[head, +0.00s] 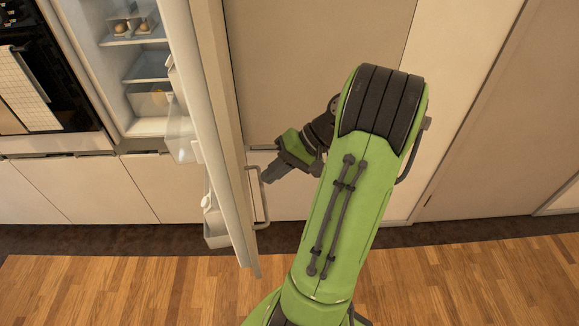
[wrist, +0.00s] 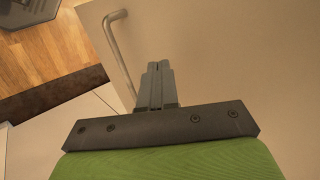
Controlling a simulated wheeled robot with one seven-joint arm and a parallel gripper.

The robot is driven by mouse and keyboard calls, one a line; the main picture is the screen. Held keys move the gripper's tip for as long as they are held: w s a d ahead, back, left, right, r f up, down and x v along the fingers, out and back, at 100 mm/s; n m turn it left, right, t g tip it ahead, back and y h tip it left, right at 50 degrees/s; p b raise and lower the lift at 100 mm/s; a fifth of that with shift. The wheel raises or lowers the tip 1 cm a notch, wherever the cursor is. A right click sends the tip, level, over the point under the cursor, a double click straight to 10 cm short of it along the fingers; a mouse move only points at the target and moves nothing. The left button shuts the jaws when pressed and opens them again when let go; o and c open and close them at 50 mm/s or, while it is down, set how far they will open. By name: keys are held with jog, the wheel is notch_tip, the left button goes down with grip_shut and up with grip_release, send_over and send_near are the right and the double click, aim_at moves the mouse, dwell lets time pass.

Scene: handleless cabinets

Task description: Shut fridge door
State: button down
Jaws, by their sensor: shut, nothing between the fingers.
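The fridge door (head: 218,130) stands wide open in the head view, swung out toward me and seen nearly edge-on. Its inner side with door shelves faces left, and its outer side with a grey bar handle (head: 264,205) faces right. The open fridge interior (head: 147,70) shows shelves with eggs and other items. My gripper (head: 268,178) is shut and empty, on the outer side of the door close to the handle. In the wrist view my shut fingers (wrist: 158,70) point at the pale door panel (wrist: 230,50), beside the handle (wrist: 120,55). I cannot tell whether they touch the door.
A black oven (head: 40,80) with a light towel is set in the cabinets left of the fridge. Flat handleless cabinet fronts (head: 320,50) stand behind and right of my arm. The wooden floor (head: 130,290) in front is clear.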

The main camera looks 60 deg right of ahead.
jog(key=shift+w+a+r, duration=0.15)
jog(key=shift+w+a, duration=1.05)
jog(key=shift+w, duration=0.1)
